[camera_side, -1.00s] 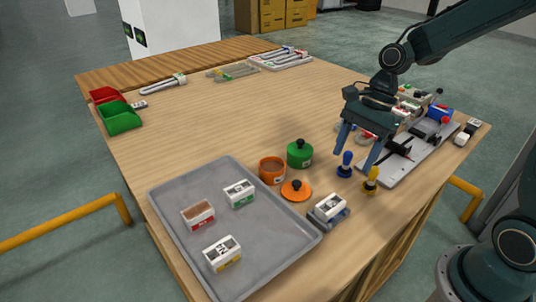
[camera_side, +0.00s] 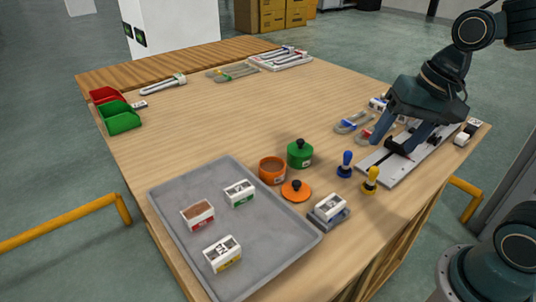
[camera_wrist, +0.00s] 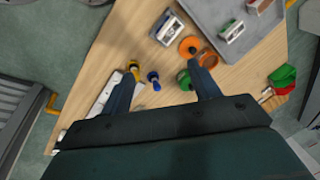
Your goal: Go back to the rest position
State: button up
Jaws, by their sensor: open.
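My gripper (camera_side: 397,142) is at the right of the table in the side view, over the grey plate, with its fingers pointing down and apart. In the wrist view my gripper (camera_wrist: 165,92) is open, with nothing between its fingers. The grey plate (camera_side: 388,174) lies on the table and is partly hidden behind my gripper. A blue-handled stamp (camera_side: 346,165) and a yellow-handled stamp (camera_side: 371,181) stand upright in front of the plate, apart from my fingers. Both show in the wrist view, the blue one (camera_wrist: 154,80) and the yellow one (camera_wrist: 134,68).
A grey tray (camera_side: 262,256) with several small boxes fills the near left. An orange pot (camera_side: 272,171), a green pot (camera_side: 300,154), an orange lid (camera_side: 296,191) and a box on a stand (camera_side: 329,211) are near it. Red and green bins (camera_side: 120,119) stand far left. The table's middle is clear.

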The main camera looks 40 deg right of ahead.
jog(key=s+d+r+n+t+h, duration=0.1)
jog(key=s+r+n+t, duration=0.1)
jog(key=s+n, duration=0.5)
jog(key=shift+d+r, duration=0.15)
jog(key=shift+r, duration=0.2)
